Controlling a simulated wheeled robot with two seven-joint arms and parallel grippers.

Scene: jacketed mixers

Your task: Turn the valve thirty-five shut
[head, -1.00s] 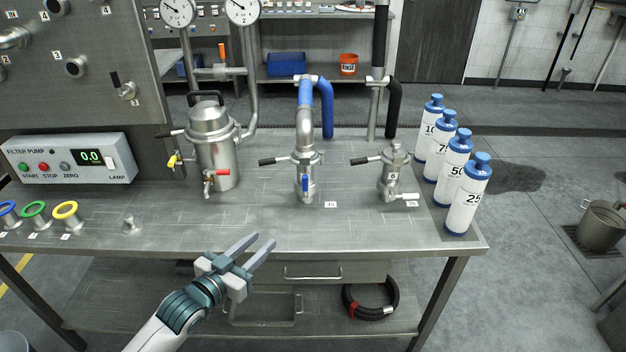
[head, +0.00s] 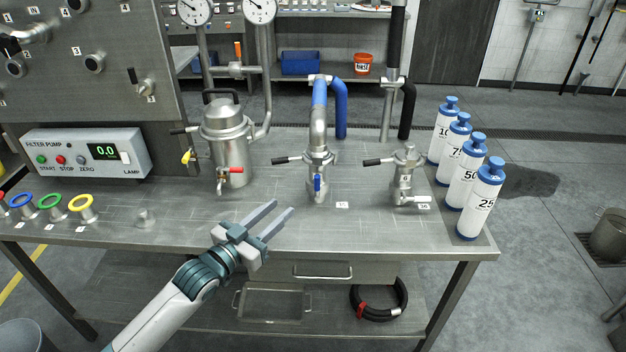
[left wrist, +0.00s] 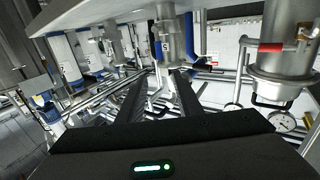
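The valve with a blue lever (head: 317,185) is low on the middle steel fitting (head: 318,160), under the blue-sleeved pipe. Its lever hangs down, along the pipe. The small tag (head: 342,205) beside it seems to read 35, but is hard to read. My left gripper (head: 284,207) is open and empty over the bench's front edge, to the left and front of this valve and apart from it. In the left wrist view my two dark fingers (left wrist: 158,98) are spread, with nothing between them. My right gripper is not in view.
A white-levered valve (head: 422,204) with its own tag is on the right fitting. A steel vessel (head: 228,150) with red and yellow levers stands left. Blue-capped bottles (head: 479,205) line the right edge. Black side handles jut left from the fittings. The bench front (head: 385,235) is clear.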

